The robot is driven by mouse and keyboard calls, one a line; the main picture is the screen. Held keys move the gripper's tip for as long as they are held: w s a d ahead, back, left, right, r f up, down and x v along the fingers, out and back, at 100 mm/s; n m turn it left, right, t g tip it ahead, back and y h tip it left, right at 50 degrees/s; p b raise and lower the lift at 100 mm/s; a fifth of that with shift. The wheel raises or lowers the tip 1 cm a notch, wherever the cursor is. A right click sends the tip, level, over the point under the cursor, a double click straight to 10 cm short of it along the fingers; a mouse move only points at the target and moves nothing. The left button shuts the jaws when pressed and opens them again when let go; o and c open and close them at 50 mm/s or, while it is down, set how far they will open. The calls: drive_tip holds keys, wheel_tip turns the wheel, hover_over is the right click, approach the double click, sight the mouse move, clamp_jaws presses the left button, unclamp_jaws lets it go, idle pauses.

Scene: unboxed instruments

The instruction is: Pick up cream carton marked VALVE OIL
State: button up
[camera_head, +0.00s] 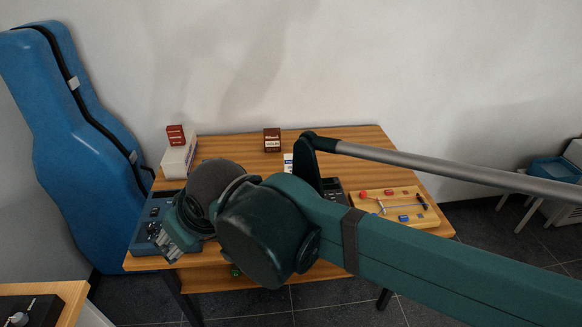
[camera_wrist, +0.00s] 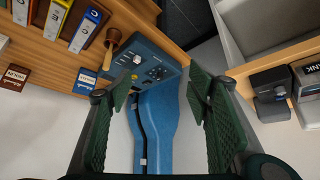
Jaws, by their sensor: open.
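I cannot read VALVE OIL on any carton. A pale carton with a blue mark (camera_head: 288,162) stands on the table in the head view, mostly hidden behind my arm. In the wrist view, a yellow-and-white box (camera_wrist: 57,18) and a blue-and-white box (camera_wrist: 86,30) stand at the upper left, and a smaller blue-and-white carton (camera_wrist: 85,80) lies below them. My gripper (camera_head: 168,243) is over the table's front left, beside the blue control box (camera_head: 150,226). In the wrist view my gripper (camera_wrist: 157,95) is open and empty, its fingers wide apart.
A white box (camera_head: 178,160) with a dark red box (camera_head: 175,135) on top stands at the table's back left. A brown box (camera_head: 272,140) is at the back. A wooden board (camera_head: 395,210) lies at the right. A blue instrument case (camera_head: 75,150) leans at the left.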

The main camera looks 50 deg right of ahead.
drive_tip(key=w+d+r+m+g+h+p, duration=0.1)
drive_tip(key=w+d+r+m+p, duration=0.2)
drive_tip(key=d, duration=0.4)
drive_tip(key=w+d+r+g+p, duration=0.2)
drive_tip(key=w+d+r, duration=0.2)
drive_tip(key=w+d, duration=0.25)
drive_tip(key=m+g+y+p, duration=0.1)
drive_tip(key=m+g+p, duration=0.4)
drive_tip(key=p, duration=0.5)
hover_over(291, 158)
wheel_tip(291, 158, down, 6)
drive_tip(key=m, duration=0.1)
drive_tip(key=shift+t, duration=0.4)
wheel_tip(291, 158, down, 12)
drive_tip(key=shift+d+f+b, duration=0.1)
drive_tip(key=shift+d+b, duration=0.05)
drive_tip(key=shift+b, duration=0.15)
drive_tip(key=shift+f, duration=0.4)
drive_tip(key=shift+f, duration=1.3)
